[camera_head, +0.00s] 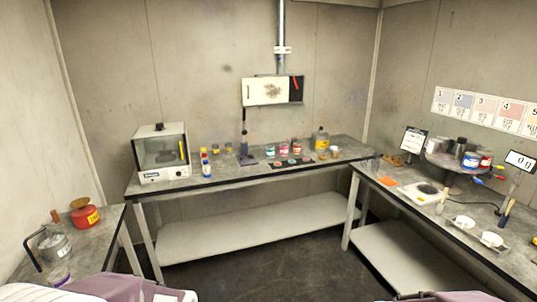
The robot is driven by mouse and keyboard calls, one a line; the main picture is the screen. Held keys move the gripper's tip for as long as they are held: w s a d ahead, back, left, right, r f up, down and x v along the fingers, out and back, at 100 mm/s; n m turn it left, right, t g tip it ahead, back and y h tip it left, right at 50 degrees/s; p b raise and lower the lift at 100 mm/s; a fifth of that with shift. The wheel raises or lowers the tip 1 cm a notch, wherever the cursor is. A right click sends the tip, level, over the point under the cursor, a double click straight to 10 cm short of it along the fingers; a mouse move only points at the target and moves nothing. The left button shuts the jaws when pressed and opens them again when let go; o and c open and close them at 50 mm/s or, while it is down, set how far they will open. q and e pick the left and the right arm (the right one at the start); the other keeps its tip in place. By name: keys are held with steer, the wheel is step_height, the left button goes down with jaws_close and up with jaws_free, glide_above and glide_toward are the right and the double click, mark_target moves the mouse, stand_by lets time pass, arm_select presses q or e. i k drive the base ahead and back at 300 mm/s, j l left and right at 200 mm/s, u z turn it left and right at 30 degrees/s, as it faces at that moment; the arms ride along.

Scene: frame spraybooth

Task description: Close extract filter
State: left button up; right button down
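The extract filter unit (297,89) is on the back wall, a dark box at the lower end of a grey duct. A white panel (260,88) with a brown stain covers most of its front. The panel reaches past the box on the left and leaves a dark strip with a red mark bare at the right, so it looks not flush with the box. A small dark handle shows near the panel's left edge. Neither of my grippers is in view; only pale and mauve parts of my arms show at the bottom edge.
A long bench (240,180) stands under the filter. It carries a clear-fronted cabinet (160,152), small pots, a dark stand (245,152) and a yellowish jug (320,139). A right bench holds a scale (422,192) and cups. A red can (84,213) is at left. The floor between is clear.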

mark_target(266, 90)
steer(key=i+j+u, duration=0.35)
steer(key=i, duration=0.3)
steer(key=i+u, duration=0.35)
steer(key=i, duration=0.3)
steer(key=i+u, duration=0.3)
steer(key=i, duration=0.4)
steer(key=i+l+u, duration=0.35)
steer(key=i, duration=0.3)
steer(key=i+z, duration=0.1)
steer(key=z, duration=1.5)
steer(key=i+l, duration=0.9)
steer(key=i, duration=0.2)
steer(key=z, duration=0.05)
